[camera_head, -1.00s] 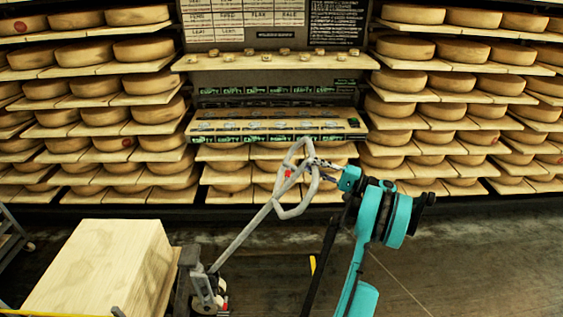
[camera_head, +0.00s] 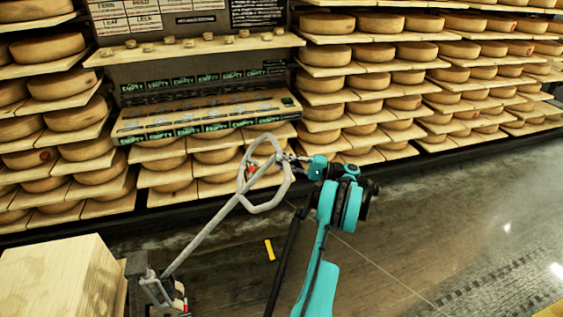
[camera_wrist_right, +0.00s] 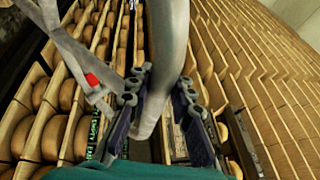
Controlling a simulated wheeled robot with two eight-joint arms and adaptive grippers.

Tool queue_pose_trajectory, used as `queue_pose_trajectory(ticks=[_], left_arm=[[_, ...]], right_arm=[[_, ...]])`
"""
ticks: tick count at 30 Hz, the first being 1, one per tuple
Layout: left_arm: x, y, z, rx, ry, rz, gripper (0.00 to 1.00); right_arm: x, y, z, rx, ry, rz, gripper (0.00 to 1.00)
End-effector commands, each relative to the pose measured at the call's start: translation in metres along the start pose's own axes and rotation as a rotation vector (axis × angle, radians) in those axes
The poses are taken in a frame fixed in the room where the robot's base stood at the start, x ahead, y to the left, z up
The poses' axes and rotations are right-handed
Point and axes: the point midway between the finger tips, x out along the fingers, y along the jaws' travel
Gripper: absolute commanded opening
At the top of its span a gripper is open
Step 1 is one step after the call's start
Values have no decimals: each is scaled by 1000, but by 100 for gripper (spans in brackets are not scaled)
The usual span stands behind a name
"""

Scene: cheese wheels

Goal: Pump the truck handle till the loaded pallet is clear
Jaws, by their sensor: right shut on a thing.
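The truck handle is a grey bar (camera_head: 203,237) ending in a looped grip (camera_head: 268,207) with a red part. It leans up and right from the truck's base (camera_head: 155,293) at the bottom of the head view. My right gripper (camera_head: 291,159) is shut on the right side of the loop. In the right wrist view the grey loop (camera_wrist_right: 168,50) runs between the fingers of my right gripper (camera_wrist_right: 158,95). A large pale wooden block (camera_head: 55,285) is the load left of the truck. The pallet under it is mostly hidden, and its clearance cannot be seen. My left gripper is out of view.
Shelves of cheese wheels (camera_head: 415,75) line the back. A sloped board with green "EMPTY" labels (camera_head: 205,118) stands behind the handle. A yellow mark (camera_head: 269,249) lies on the dark floor (camera_head: 430,240), which is open to the right.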

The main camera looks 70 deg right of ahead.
Motion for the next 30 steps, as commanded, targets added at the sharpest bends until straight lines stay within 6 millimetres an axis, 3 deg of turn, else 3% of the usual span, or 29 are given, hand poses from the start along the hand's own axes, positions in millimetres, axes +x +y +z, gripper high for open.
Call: queue_pose_trajectory(ticks=[2,3,5,17,30], left_arm=[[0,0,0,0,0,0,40],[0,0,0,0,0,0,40],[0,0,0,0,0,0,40],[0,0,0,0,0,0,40],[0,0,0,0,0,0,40]], right_arm=[[-1,-2,-1,-1,6,-3,0],[-1,-2,-1,-1,6,-3,31],[-1,-2,-1,-1,6,-3,43],[-9,-1,-1,-1,4,-2,43],[-97,0,-1,0,7,-2,43]])
